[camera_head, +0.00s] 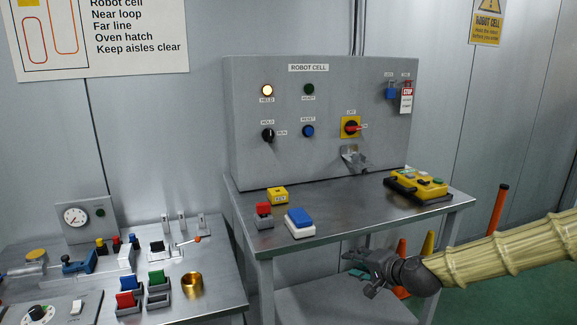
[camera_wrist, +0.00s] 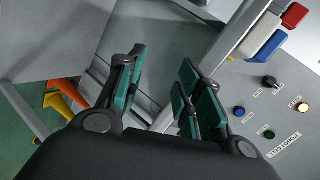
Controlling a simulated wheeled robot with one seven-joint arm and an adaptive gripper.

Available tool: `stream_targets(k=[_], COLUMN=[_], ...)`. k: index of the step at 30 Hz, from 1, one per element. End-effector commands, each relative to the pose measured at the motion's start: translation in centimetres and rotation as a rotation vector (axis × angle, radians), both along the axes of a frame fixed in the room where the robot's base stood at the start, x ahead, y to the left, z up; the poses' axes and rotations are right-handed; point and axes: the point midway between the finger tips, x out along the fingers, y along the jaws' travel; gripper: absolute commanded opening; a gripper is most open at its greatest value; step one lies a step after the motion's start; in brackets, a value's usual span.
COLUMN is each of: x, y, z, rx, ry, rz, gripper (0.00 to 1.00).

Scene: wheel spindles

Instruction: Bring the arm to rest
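My arm, in a cream ribbed sleeve, reaches in from the right in the head view. My gripper (camera_head: 362,268) is in front of the steel table (camera_head: 350,222), near its front edge and below the top. In the wrist view my gripper (camera_wrist: 160,85) has its green-padded fingers spread apart with nothing between them. The grey robot cell panel (camera_head: 320,100) stands on the back of the table.
A red block (camera_head: 264,209), a blue-topped white block (camera_head: 299,222), a yellow box (camera_head: 278,195) and a yellow pendant (camera_head: 420,184) are on the table. Orange and yellow cones (camera_head: 428,243) stand behind my arm. A bench (camera_head: 215,290) with several controls is at left.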

Motion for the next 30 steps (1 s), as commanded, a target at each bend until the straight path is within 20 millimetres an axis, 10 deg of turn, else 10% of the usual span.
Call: stream_targets(k=[15, 30], x=[-17.6, -37.9], y=[3.7, -0.1], z=[-20.9, -30.2], rx=[-0.384, -0.721], ry=[0.332, 0.593], rz=[0.266, 0.585], gripper=[0.36, 0.36])
